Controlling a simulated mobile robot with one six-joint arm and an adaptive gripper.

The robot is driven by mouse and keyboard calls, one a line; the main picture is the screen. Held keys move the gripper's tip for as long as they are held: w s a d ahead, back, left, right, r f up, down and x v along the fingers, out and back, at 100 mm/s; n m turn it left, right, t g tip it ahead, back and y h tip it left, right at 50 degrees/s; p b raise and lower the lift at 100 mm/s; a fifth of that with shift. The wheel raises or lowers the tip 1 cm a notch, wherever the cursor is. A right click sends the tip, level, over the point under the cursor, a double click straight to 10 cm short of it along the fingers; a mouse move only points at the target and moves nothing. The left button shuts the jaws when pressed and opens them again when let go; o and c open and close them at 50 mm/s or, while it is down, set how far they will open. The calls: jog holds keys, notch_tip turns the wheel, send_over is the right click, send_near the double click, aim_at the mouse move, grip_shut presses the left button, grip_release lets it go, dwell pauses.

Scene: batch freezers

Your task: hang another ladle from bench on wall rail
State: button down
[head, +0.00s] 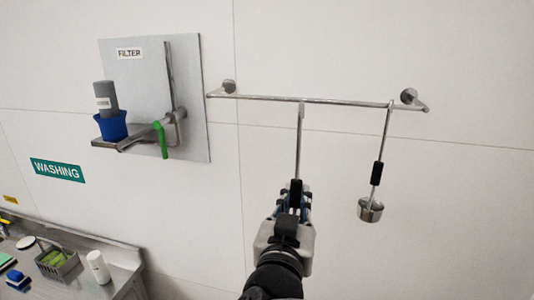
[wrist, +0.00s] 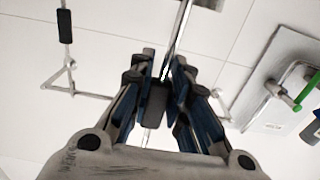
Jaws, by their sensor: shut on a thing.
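The wall rail (head: 340,102) is a thin metal bar on two round mounts on the tiled wall. One ladle (head: 371,209) with a black grip hangs at its right end; its handle also shows at the upper left of the wrist view (wrist: 65,25). My gripper (head: 296,190) is shut on a second ladle (head: 299,140) by its black grip, seen between the fingers in the wrist view (wrist: 157,97). This ladle's thin handle points up and its top end meets the middle of the rail in the picture. Whether it is hooked on, I cannot tell. Its bowl is hidden.
A grey filter panel (head: 135,70) with a small shelf, a blue cup (head: 112,125) and a green-handled tap (head: 161,140) is on the wall at left. Below is a steel bench (head: 122,262) with a basket and a white bottle (head: 98,267). The wall between the two ladles is clear.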

aim_at(301, 184)
jog(key=shift+s+r+p, duration=0.3)
jog(key=shift+s+r, duration=0.05)
jog(key=shift+r, duration=0.2)
jog(key=shift+s+r+p, duration=0.3)
jog(key=shift+r, duration=0.25)
jog(key=p+x, duration=0.4)
jog(key=shift+w+d, duration=0.15)
jog(key=shift+w, duration=0.15)
jog(key=w+d+f+b, duration=0.1)
jog(key=w+d+f, duration=0.2)
jog(key=w, duration=0.7)
jog(key=shift+w+d, duration=0.2)
jog(key=shift+w, duration=0.2)
jog(key=c, duration=1.4)
grip_release()
jog(key=shift+f, duration=0.1)
jog(key=shift+c, duration=0.2)
jog(key=shift+s, duration=0.1)
